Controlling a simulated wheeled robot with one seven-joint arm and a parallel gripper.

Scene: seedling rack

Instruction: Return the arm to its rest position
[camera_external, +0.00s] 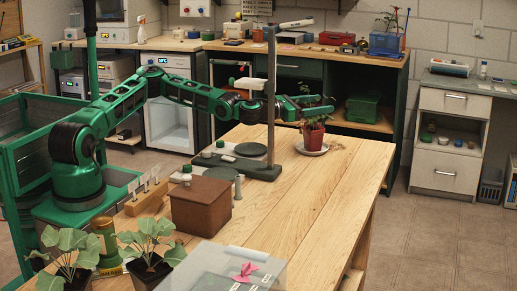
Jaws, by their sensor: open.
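My green arm reaches from the left across the wooden table (340,178), passing behind a grey upright post (271,85). My gripper (322,108) is at the far end of the table, open, level with the top of a red pot (314,134) holding a small leafy plant. The pot stands upright on a white saucer (311,149). Leaves and the jaws overlap in this view, so I cannot tell whether the jaws touch the pot or plant.
The post rises from a dark base (258,170) close to my forearm. A brown box (201,208), a clear lidded bin (222,270) and potted seedlings (150,250) stand nearer. The table's right side is clear. A workbench (340,55) stands behind.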

